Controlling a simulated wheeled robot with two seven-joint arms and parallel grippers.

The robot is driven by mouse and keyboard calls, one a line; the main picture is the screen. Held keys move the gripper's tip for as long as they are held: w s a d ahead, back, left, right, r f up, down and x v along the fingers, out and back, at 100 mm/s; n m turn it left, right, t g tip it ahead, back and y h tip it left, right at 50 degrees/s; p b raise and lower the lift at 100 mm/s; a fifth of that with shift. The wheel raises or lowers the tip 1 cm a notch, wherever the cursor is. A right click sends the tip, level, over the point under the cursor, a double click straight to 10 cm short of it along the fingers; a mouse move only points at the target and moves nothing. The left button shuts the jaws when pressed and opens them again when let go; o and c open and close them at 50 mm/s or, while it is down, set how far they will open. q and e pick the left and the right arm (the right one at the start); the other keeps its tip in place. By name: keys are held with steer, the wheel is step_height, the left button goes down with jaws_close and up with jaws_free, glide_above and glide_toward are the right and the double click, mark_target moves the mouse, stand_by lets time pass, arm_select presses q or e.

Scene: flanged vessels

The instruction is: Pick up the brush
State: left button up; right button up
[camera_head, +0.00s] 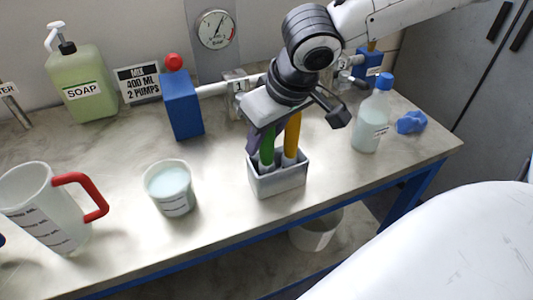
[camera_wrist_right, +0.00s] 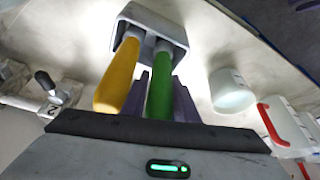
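A green handle (camera_head: 267,148) and a yellow handle (camera_head: 292,132) stand upright in a light grey holder (camera_head: 279,183) on the bench. Their lower ends are hidden inside it, so I cannot tell which is the brush. My right gripper (camera_head: 260,140) points down over the holder, with its dark fingers beside the green handle. In the right wrist view, the fingers (camera_wrist_right: 160,78) flank the green handle (camera_wrist_right: 159,90). The yellow handle (camera_wrist_right: 118,75) is outside them, on the left. Whether the fingers touch the green handle is unclear. My left gripper is not in view.
A measuring cup (camera_head: 170,190) of pale liquid and a red-handled jug (camera_head: 45,215) stand left of the holder. A blue-capped bottle (camera_head: 371,122) and blue cloth (camera_head: 411,122) are to its right. A blue block with a pipe (camera_head: 182,108) stands behind.

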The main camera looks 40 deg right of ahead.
steer(key=shift+w+f, duration=0.1)
steer(key=shift+f, duration=0.15)
jaws_close()
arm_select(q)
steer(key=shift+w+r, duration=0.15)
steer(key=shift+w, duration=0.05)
arm_select(e)
steer(key=shift+r, duration=0.1)
